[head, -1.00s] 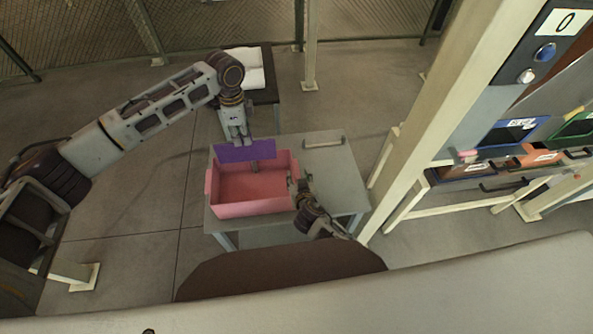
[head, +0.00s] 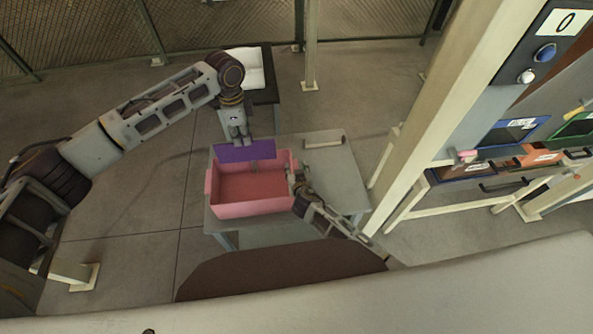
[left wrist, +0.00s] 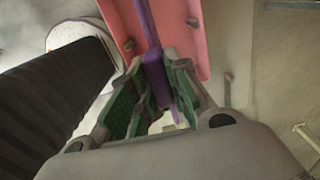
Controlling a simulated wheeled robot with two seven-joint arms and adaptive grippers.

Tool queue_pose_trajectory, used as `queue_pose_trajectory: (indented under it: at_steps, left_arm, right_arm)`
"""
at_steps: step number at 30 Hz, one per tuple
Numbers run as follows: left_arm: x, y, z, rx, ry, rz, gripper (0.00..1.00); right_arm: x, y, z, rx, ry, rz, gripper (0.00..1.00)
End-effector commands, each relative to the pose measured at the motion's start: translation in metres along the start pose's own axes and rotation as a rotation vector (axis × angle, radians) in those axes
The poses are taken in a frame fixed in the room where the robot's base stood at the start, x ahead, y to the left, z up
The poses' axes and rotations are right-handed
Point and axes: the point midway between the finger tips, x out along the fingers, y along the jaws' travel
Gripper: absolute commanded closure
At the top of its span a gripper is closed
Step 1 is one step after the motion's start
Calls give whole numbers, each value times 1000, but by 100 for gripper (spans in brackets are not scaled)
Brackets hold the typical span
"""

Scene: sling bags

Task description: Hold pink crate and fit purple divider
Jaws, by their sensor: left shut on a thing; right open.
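The pink crate (head: 240,209) stands on a small grey table, its open top facing up. The purple divider (head: 230,153) is upright at the crate's far side; whether it sits in a slot cannot be seen. My left gripper (head: 241,141) is shut on the divider's top edge. In the left wrist view the purple divider (left wrist: 150,35) runs between the green-padded fingers (left wrist: 155,85), with the pink crate (left wrist: 183,30) beyond it. My right gripper (head: 294,181) is open at the crate's right wall; whether it touches the wall is unclear.
The grey table (head: 342,180) has bare room right of the crate and a handle (head: 323,142) at its far edge. A dark stand with white sheets (head: 246,68) is behind. A pale post (head: 430,110) and a rack of bins (head: 515,132) stand to the right.

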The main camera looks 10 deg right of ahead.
Motion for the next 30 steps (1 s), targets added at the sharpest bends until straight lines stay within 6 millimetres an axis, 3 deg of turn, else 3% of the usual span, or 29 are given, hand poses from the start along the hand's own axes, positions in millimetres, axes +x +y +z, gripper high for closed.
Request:
queue_pose_trajectory:
  at_steps: [8, 19, 30]
  left_arm:
    - [0, 0, 0, 0, 0, 0, 100]
    - [0, 0, 0, 0, 0, 0, 100]
    - [7, 4, 0, 1, 0, 1, 100]
  right_arm:
    - [0, 0, 0, 0, 0, 0, 54]
    - [0, 0, 0, 0, -1, 0, 100]
    - [0, 0, 0, -1, -1, 1, 100]
